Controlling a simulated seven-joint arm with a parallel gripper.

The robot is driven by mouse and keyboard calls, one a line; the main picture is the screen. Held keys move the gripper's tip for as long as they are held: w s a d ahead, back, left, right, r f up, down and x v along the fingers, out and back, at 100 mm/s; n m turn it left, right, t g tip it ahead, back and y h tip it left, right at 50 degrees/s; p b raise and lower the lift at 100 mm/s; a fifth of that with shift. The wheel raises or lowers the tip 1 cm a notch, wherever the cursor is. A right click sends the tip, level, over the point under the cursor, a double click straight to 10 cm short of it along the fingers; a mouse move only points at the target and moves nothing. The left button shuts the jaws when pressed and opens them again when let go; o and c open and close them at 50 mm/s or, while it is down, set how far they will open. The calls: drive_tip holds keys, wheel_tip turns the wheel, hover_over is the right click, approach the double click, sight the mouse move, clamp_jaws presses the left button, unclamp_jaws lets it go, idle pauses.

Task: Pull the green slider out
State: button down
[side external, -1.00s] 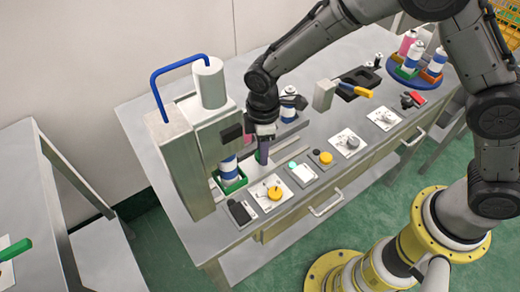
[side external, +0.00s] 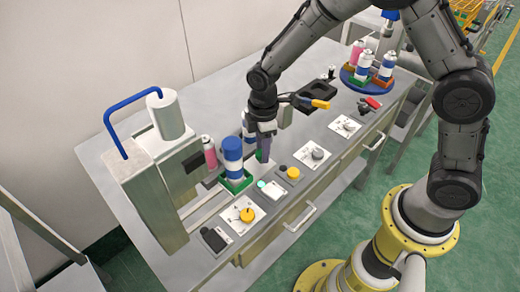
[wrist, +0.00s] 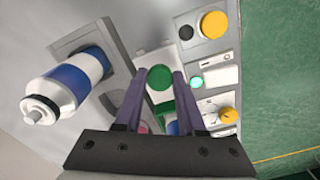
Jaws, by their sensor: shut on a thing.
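The green slider (side external: 236,186) is a small green tray on a pale rail, out in front of the crimping machine (side external: 165,180). A can with a blue cap and blue band (side external: 233,160) stands upright in it. My gripper (side external: 263,155) points down at the slider's right end. In the wrist view its two purple fingers (wrist: 158,90) are shut on the slider's round green knob (wrist: 160,77). Most of the tray is hidden behind the fingers and gripper body there.
A white-and-blue can (wrist: 70,85) stands in a grey holder close beside my gripper. A pink can (side external: 210,152) stands behind the slider. Panels with a yellow knob (side external: 247,215) and a yellow button (side external: 293,173) line the front edge. A blue turntable (side external: 365,80) holds cans farther right.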

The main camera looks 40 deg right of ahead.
drive_tip(key=shift+d+r, duration=0.1)
drive_tip(key=shift+d, duration=0.2)
drive_tip(key=c, duration=0.8)
unclamp_jaws()
drive_tip(key=o, duration=0.3)
drive_tip(key=shift+a, duration=0.1)
wheel_tip(320, 180, up, 14)
